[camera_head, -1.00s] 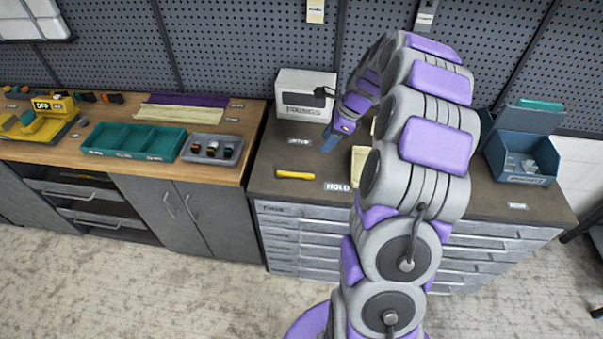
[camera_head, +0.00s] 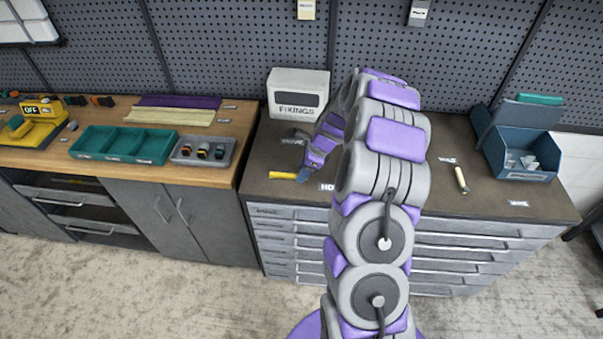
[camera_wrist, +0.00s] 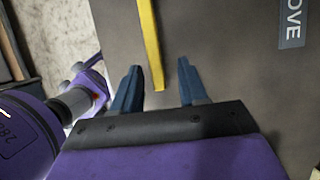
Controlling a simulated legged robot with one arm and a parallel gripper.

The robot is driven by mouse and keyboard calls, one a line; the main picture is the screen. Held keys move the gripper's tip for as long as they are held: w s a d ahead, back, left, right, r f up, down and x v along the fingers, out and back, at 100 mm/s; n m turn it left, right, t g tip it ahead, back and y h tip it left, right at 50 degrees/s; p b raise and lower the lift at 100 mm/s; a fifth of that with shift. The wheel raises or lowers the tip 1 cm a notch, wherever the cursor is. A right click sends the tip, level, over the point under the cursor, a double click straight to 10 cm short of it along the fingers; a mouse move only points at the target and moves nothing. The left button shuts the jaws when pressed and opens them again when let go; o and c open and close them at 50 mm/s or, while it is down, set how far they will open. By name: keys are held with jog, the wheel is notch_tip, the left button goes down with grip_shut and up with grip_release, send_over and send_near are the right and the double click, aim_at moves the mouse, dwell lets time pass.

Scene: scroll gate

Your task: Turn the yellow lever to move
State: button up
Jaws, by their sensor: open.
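The yellow lever (camera_head: 283,174) is a slim bar lying flat along the left part of the dark cabinet top; its right end is hidden by my gripper in the head view. My gripper (camera_head: 303,177) is low at that right end. In the wrist view the lever (camera_wrist: 150,45) runs down from the top edge, and its near end shows in the gap between the two blue fingers. The fingers are apart and grip nothing; whether either touches the lever I cannot tell. A MOVE label (camera_wrist: 291,22) lies to the right.
A white box (camera_head: 298,95) stands behind the lever. A pale cylinder (camera_head: 461,180) and a blue bin (camera_head: 520,155) are to the right. A wooden bench with a teal tray (camera_head: 125,144) is at left. A HOLD label (camera_head: 326,187) lies beside my gripper.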

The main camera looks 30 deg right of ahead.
jog(key=shift+f, duration=0.4)
jog(key=shift+a, duration=0.6)
jog(key=c, duration=0.3)
jog(key=shift+d, duration=0.3)
jog(key=c, duration=0.5)
